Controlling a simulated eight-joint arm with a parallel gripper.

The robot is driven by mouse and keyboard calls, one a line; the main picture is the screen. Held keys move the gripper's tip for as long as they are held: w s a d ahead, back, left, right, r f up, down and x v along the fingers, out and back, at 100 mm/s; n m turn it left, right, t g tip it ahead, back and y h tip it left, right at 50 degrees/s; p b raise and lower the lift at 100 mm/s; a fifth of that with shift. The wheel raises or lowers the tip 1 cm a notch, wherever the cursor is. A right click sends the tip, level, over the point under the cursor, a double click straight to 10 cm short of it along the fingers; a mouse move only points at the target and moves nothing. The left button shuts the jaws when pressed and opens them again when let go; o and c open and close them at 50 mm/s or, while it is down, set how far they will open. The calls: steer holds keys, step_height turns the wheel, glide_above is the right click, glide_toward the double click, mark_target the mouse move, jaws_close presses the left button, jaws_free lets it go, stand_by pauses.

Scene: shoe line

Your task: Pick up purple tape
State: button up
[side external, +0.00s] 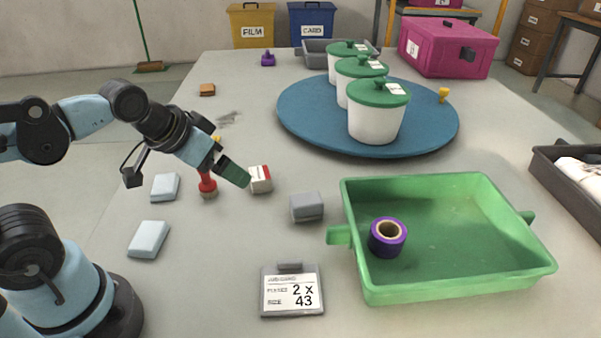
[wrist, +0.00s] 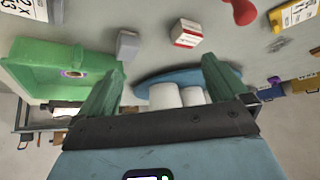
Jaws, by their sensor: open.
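The purple tape (side external: 388,238) is a roll with a tan core. It sits inside the green tray (side external: 480,285), near its left end. In the wrist view the tape (wrist: 74,74) shows small in the green tray (wrist: 40,52) at the left. My gripper (side external: 240,178) is above the table, left of the tray and well apart from the tape. In the wrist view its two green fingers (wrist: 165,78) stand wide apart with nothing between them.
A grey block (side external: 307,207) and a red-and-white box (side external: 260,179) lie between my gripper and the tray. A job card stand (side external: 291,291) is in front. A blue turntable (side external: 300,115) holds white tubs with green lids (side external: 375,122) behind. A red-handled stamp (side external: 208,185) stands near my gripper.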

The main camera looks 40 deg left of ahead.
steer(key=w+d+r+m+g, duration=0.2)
steer(key=w+d+r, duration=0.1)
steer(key=w+d, duration=0.15)
steer(key=m+g+h, duration=0.1)
steer(key=m+g, duration=0.3)
steer(key=m, duration=0.3)
glide_above(388, 233)
steer(key=s, duration=0.3)
steer(key=f, duration=1.1)
steer(key=shift+w+a, duration=0.2)
steer(key=shift+a, duration=0.1)
steer(key=shift+w+d+f, duration=0.1)
steer(key=shift+d+f, duration=0.1)
steer(key=shift+f, duration=0.65)
steer(key=shift+w+d+f, duration=0.15)
steer(key=shift+d+f, duration=0.05)
steer(key=shift+f, duration=0.65)
steer(key=shift+w+d+f, duration=0.1)
steer(key=shift+d+f, duration=0.1)
steer(key=shift+f, duration=0.65)
steer(key=c, duration=1.1)
steer(key=shift+o, duration=0.2)
steer(key=shift+r, duration=0.1)
